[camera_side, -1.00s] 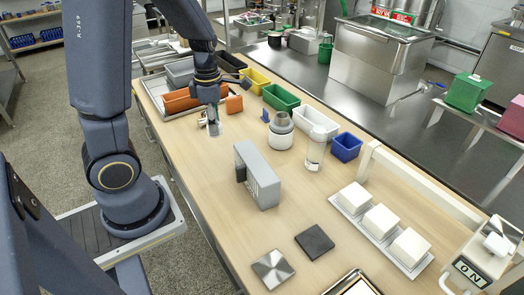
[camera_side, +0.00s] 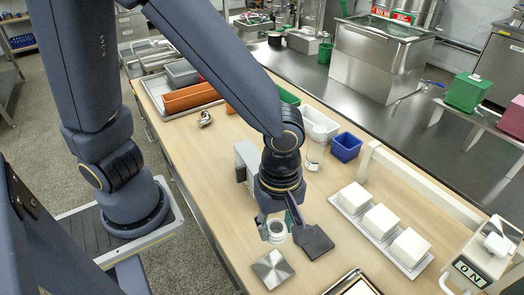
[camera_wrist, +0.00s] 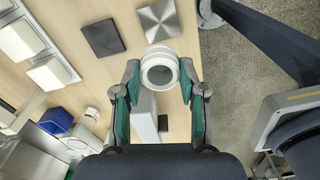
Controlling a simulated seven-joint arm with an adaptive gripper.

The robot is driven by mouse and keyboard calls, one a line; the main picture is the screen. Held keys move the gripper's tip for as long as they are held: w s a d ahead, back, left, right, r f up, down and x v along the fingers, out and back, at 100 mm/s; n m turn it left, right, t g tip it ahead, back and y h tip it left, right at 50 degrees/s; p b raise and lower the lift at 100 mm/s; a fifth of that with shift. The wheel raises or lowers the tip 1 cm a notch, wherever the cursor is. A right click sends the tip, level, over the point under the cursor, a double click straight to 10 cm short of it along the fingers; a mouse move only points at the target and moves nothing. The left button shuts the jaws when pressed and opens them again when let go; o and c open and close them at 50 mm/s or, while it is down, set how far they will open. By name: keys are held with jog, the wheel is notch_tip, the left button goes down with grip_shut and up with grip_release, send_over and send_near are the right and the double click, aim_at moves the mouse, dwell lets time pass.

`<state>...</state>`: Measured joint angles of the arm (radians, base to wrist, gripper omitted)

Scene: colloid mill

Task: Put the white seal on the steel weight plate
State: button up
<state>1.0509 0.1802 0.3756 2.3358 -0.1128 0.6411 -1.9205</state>
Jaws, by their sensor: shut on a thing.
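The white seal (camera_side: 277,231) is a ring, held between the fingertips of my gripper (camera_side: 278,224) above the table. The wrist view shows the seal (camera_wrist: 160,70) from above, with its round opening, between the green-padded fingers. The steel weight plate (camera_side: 271,269) is a shiny square lying flat on the table, just below the seal in the side view. In the wrist view the plate (camera_wrist: 160,20) shows just beyond the seal, which overlaps its near edge. The seal's height above the table is hard to tell.
A dark square plate (camera_side: 313,242) lies beside the steel one. A grey upright block (camera_side: 244,160) stands close behind my gripper. White blocks on a tray (camera_side: 380,220), a clear bottle (camera_side: 315,153) and a blue bin (camera_side: 346,147) stand to the right. A metal fitting (camera_side: 205,118) lies farther back.

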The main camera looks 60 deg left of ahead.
aim_at(276, 226)
notch_tip(276, 226, down, 15)
jog(key=shift+r, duration=0.1)
dwell(0.4)
jog(key=o, duration=0.9)
jog(key=shift+f, duration=0.2)
jog(key=shift+o, duration=0.2)
notch_tip(276, 226, up, 12)
jog(key=shift+r, duration=0.1)
jog(key=s+a+r+m+t, duration=0.1)
jog(key=a+r+m+t, duration=0.4)
jog(key=a+r+m, duration=1)
jog(key=a+r, duration=0.3)
jog(key=r, duration=0.1)
jog(key=shift+s+r+t, duration=0.2)
jog(key=shift+s+t, duration=0.05)
jog(key=shift+t, duration=0.05)
